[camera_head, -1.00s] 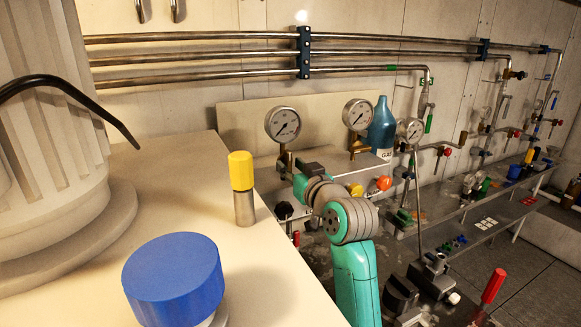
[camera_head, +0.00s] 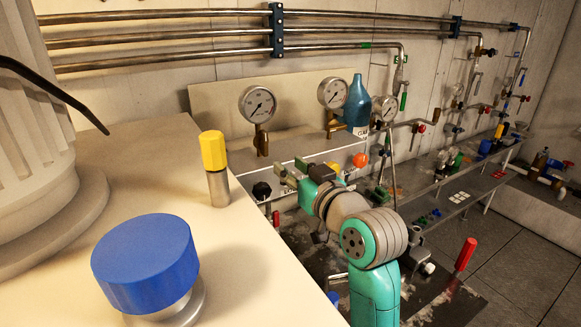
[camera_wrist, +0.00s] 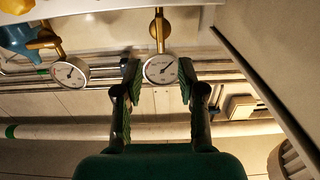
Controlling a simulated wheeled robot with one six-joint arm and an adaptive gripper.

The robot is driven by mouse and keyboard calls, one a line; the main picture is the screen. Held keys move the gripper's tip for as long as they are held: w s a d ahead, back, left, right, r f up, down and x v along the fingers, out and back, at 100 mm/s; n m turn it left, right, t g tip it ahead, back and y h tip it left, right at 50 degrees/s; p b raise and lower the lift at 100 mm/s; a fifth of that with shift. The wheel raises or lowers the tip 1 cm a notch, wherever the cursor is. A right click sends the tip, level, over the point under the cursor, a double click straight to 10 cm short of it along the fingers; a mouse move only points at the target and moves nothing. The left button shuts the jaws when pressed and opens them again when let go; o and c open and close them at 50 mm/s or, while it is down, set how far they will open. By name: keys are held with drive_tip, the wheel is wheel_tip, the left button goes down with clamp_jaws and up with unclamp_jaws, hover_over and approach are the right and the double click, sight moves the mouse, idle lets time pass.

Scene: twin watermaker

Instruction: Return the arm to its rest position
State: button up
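My arm (camera_head: 365,240) is green and grey and reaches up from the bottom of the head view, bent towards the left. My gripper (camera_head: 291,172) is at its end, in front of the grey panel under the gauges. In the wrist view, my gripper (camera_wrist: 159,84) has its two green fingers well apart, with nothing held between them. A round pressure gauge (camera_wrist: 160,69) shows in the gap, beyond the fingertips. A second gauge (camera_wrist: 69,73) is to the left in that view.
A cream worktop (camera_head: 240,255) fills the left, with a blue-capped part (camera_head: 146,262) and a yellow-capped part (camera_head: 213,152). A blue-green bottle (camera_head: 357,103) stands behind the arm. A red-handled part (camera_head: 465,254) stands at right. Open floor (camera_head: 500,235) lies beyond it.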

drive_tip(key=shift+f, duration=0.1)
drive_tip(key=s+d+f+m+h, duration=0.2)
drive_tip(key=s+d+f, duration=0.1)
drive_tip(key=f, duration=0.6)
drive_tip(key=s+d+f+m+h, duration=0.15)
drive_tip(key=d+f, duration=0.25)
drive_tip(key=f, duration=0.5)
drive_tip(key=s+d+f+m+t+h, duration=0.1)
drive_tip(key=s+d+f, duration=0.3)
drive_tip(key=s+f, duration=0.2)
drive_tip(key=s+d+f+m+h, duration=0.1)
drive_tip(key=s+d+f+h, duration=0.15)
drive_tip(key=s+f, duration=0.45)
drive_tip(key=s+d+f+h, duration=0.1)
drive_tip(key=s+d+f, duration=0.2)
drive_tip(key=s, duration=0.5)
drive_tip(key=s+d+f, duration=0.3)
drive_tip(key=s, duration=0.4)
drive_tip(key=s+d+r+m+g+h, duration=0.1)
drive_tip(key=s+d+r+h, duration=0.1)
drive_tip(key=s, duration=1.7)
drive_tip(key=shift+s+d+r, duration=0.15)
drive_tip(key=shift+d+r, duration=0.15)
drive_tip(key=shift+r, duration=0.4)
